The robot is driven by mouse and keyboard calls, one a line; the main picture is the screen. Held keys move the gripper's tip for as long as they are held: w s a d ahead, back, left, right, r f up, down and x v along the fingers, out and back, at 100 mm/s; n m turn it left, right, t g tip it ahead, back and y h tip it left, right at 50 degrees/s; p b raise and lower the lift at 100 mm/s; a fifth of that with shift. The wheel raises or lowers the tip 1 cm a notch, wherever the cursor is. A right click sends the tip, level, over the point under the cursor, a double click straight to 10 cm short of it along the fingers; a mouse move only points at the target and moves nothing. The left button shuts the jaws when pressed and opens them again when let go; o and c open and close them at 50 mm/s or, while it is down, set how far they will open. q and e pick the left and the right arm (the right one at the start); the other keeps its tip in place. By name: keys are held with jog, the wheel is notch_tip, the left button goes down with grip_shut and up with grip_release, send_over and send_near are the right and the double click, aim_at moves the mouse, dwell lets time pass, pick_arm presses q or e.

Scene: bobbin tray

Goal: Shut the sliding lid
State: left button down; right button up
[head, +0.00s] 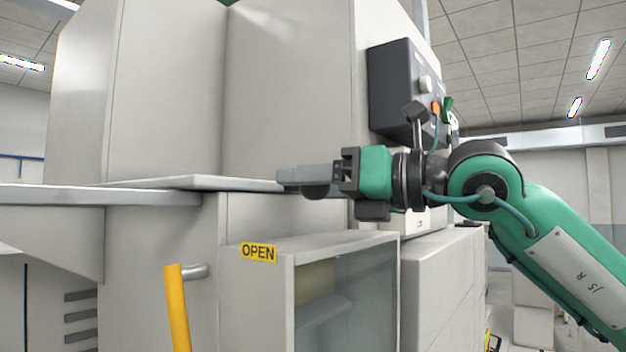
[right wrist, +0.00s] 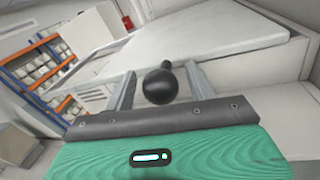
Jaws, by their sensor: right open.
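The sliding lid (head: 185,182) is a thin pale panel lying flat on the machine's ledge; it also shows as a broad light plate in the right wrist view (right wrist: 215,42). A black ball knob (right wrist: 160,85) sits between the two fingers of my right gripper (right wrist: 161,80), with gaps visible on both sides. My right gripper (head: 284,179) is open and reaches in from the right at the lid's right end. In the head view the fingers mostly hide the knob. My left gripper is out of view.
Below the lid is a cabinet (head: 258,300) with a glass front and a yellow OPEN label (head: 259,252). A yellow bar handle (head: 178,305) stands left of it. A dark control box (head: 395,92) is mounted above my right gripper. Tall machine walls rise behind the lid.

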jog(key=shift+d, duration=0.15)
grip_shut()
jog(key=shift+w+d, duration=0.6)
jog(key=shift+w, duration=0.2)
jog(key=shift+w+d, duration=0.55)
jog(key=shift+w, duration=0.2)
jog(key=shift+s+r, duration=0.15)
jog(key=shift+c, duration=0.6)
grip_release()
jog(key=shift+o, duration=0.6)
jog(key=shift+w, duration=0.25)
jog(key=shift+s, duration=0.1)
